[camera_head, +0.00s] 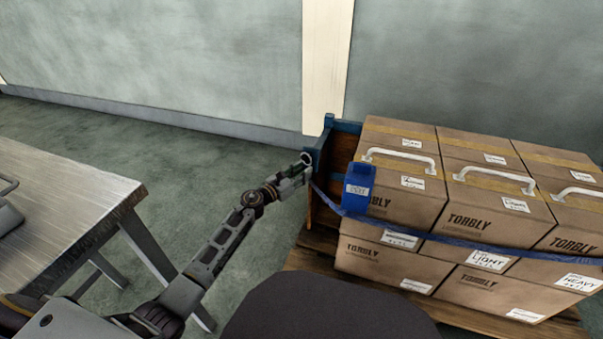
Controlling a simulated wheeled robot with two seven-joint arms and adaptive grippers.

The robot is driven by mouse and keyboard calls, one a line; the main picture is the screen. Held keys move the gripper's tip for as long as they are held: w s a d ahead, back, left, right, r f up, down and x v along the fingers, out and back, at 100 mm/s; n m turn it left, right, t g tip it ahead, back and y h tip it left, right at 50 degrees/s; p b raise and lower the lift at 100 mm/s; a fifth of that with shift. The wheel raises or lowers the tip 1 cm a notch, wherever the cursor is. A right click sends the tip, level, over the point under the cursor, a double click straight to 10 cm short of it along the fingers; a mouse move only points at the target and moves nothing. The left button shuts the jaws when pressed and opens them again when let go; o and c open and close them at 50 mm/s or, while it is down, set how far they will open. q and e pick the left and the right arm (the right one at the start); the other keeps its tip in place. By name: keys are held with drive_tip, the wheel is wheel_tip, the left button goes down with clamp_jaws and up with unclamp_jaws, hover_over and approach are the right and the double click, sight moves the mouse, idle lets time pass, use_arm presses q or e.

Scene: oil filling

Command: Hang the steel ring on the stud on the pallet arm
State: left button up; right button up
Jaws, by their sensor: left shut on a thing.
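My left gripper (296,173) is stretched out in the middle of the head view, close to the blue post at the pallet's left end. It is shut on the steel ring (306,158), a small light loop at the fingertips. The pallet arm (322,145) is the blue upright piece at the left end of the boxes. The ring is at or right beside its left side. The stud is too small or hidden to make out, and I cannot tell whether the ring is around it. My right gripper is not in view.
Cardboard boxes (480,215) with white handles are stacked on a wooden pallet (315,250). A blue strap (450,240) with a blue buckle piece (358,187) runs across them. A metal table (70,215) stands at the left. The floor between is clear.

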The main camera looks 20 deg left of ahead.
use_arm(q)
drive_tip(key=o, duration=1)
drive_tip(key=shift+o, duration=0.2)
drive_tip(key=v, duration=1.2)
drive_tip(key=shift+r, duration=0.1)
idle(0.7)
